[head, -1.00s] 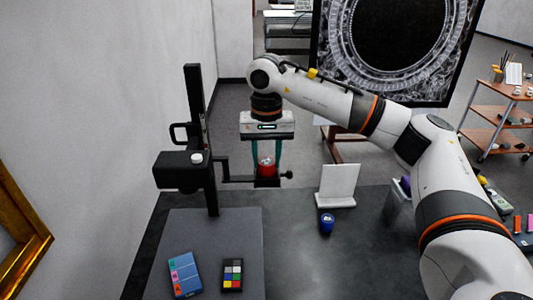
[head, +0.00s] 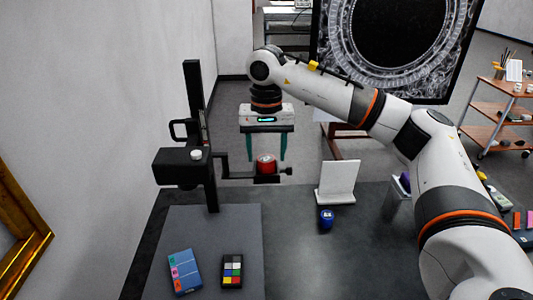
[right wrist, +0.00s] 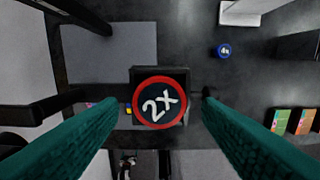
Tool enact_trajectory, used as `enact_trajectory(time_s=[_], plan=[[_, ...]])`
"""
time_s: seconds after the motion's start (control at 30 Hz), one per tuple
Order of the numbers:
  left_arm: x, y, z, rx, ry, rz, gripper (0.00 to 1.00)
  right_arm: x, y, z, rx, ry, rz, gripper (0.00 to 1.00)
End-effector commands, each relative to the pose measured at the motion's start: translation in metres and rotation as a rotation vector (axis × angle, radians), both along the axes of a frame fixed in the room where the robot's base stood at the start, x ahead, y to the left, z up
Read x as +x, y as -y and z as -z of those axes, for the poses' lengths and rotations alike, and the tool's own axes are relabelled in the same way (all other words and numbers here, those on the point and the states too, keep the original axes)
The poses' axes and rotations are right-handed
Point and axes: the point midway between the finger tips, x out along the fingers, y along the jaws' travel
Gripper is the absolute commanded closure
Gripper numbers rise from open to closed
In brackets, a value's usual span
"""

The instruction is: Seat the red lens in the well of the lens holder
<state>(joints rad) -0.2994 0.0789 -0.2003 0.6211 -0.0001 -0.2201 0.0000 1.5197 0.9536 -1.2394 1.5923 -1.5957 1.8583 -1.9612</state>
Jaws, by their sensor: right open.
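The red lens (head: 266,163), a short round piece with a red rim, is on the lens holder (head: 272,179) at the end of its black side arm. In the right wrist view the lens (right wrist: 160,103) shows a dark face marked "2x" over the black holder block (right wrist: 160,71). The well is hidden under the lens, so I cannot tell whether the lens lies fully down in it. My right gripper (head: 267,157) is open, its green fingers on either side of the lens and apart from it. My left gripper is not in view.
The black stand post (head: 193,95) rises just left of the lens holder. A white panel (head: 337,182) and a blue cup-like piece (head: 326,218) stand to the right on the dark table. A blue box (head: 184,272) and a colour chart (head: 232,271) lie in front.

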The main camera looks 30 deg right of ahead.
Motion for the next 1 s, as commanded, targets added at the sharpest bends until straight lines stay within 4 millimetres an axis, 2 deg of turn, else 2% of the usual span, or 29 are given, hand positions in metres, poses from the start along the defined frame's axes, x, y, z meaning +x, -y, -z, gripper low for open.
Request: enact_trajectory(time_s=[0.2, 0.33, 0.5, 0.7, 1.0], plan=[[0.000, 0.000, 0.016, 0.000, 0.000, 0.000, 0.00, 0.000, -0.001, -0.044, 0.001, 0.006, 0.000, 0.41], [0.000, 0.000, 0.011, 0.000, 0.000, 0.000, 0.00, 0.000, 0.000, -0.076, -0.001, 0.004, 0.000, 0.41], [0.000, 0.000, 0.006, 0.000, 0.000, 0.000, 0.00, 0.000, 0.000, -0.100, -0.001, 0.002, 0.001, 0.41], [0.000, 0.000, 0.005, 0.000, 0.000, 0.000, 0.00, 0.000, 0.000, -0.110, -0.001, -0.001, 0.000, 0.41], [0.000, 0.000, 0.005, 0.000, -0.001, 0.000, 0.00, 0.000, 0.000, -0.110, 0.000, -0.001, 0.000, 0.41]])
